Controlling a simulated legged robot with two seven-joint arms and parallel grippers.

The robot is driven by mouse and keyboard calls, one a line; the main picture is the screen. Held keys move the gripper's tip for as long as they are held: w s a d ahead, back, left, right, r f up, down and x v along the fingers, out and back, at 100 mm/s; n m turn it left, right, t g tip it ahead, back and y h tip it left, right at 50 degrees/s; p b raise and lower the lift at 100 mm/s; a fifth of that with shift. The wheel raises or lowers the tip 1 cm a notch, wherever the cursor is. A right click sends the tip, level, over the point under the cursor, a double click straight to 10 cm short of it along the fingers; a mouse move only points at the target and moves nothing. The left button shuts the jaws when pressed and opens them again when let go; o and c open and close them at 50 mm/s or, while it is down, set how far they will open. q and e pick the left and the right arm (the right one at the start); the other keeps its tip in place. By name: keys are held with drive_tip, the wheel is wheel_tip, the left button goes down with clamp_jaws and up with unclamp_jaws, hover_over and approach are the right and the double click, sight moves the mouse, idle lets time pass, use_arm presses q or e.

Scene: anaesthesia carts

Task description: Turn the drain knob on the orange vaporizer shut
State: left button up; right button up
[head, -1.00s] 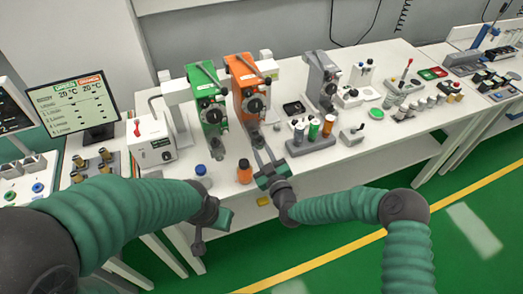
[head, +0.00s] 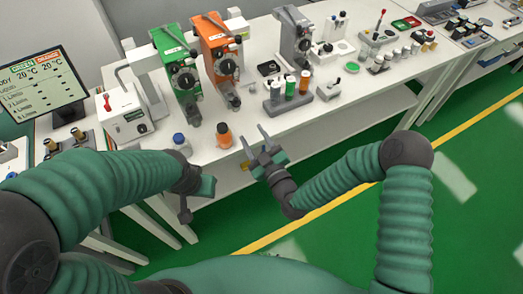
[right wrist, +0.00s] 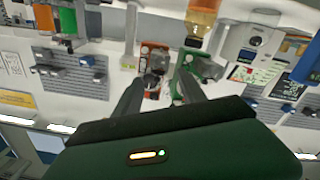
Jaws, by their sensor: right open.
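The orange vaporizer (head: 211,45) stands on the white bench in the head view, right of the green vaporizer (head: 170,58). It has a dark round dial (head: 228,67) on its front. A small grey part (head: 234,101) sits low at its front, likely the drain knob; its setting is too small to tell. My right gripper (head: 256,140) is open and empty at the bench's front edge, apart from the vaporizer. In the right wrist view the orange vaporizer (right wrist: 153,52) appears beyond the open fingers (right wrist: 160,92). My left gripper (head: 200,188) is at the front edge; its jaws are unclear.
An orange bottle (head: 224,136) and a blue-capped bottle (head: 182,145) stand near the front edge. A rack with colored vials (head: 288,92) and a grey vaporizer (head: 294,35) stand to the right. A white box (head: 125,118) stands left. Bench space before the orange vaporizer is partly clear.

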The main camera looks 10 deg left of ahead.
drive_tip(key=v, duration=0.6)
drive_tip(key=shift+b, duration=0.3)
drive_tip(key=shift+f, duration=0.1)
